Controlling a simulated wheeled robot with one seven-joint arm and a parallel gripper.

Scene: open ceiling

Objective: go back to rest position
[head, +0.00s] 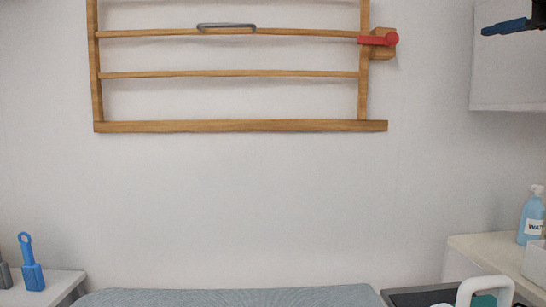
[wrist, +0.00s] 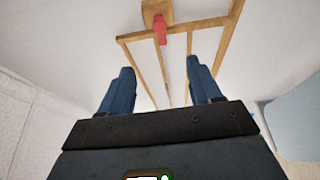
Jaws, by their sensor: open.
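My gripper (wrist: 160,68) is open in the wrist view, its two blue fingers apart with nothing between them. Beyond the fingers is a wooden frame (wrist: 140,74) with a red handle or knob (wrist: 160,28) on a wooden block. In the head view, part of my gripper (head: 510,27) shows at the top right corner, dark blue, right of the wooden frame (head: 240,126) and apart from it. The red knob (head: 391,39) sits at the frame's right side, and a grey bar handle (head: 226,26) is on an upper slat. The rest of my arm is out of view.
A white cabinet (head: 500,85) is at the upper right. Below right, a counter (head: 480,246) holds a blue bottle (head: 532,215). A blue brush-like tool (head: 30,263) stands on a white surface at lower left. A grey-blue padded surface (head: 230,297) lies at the bottom.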

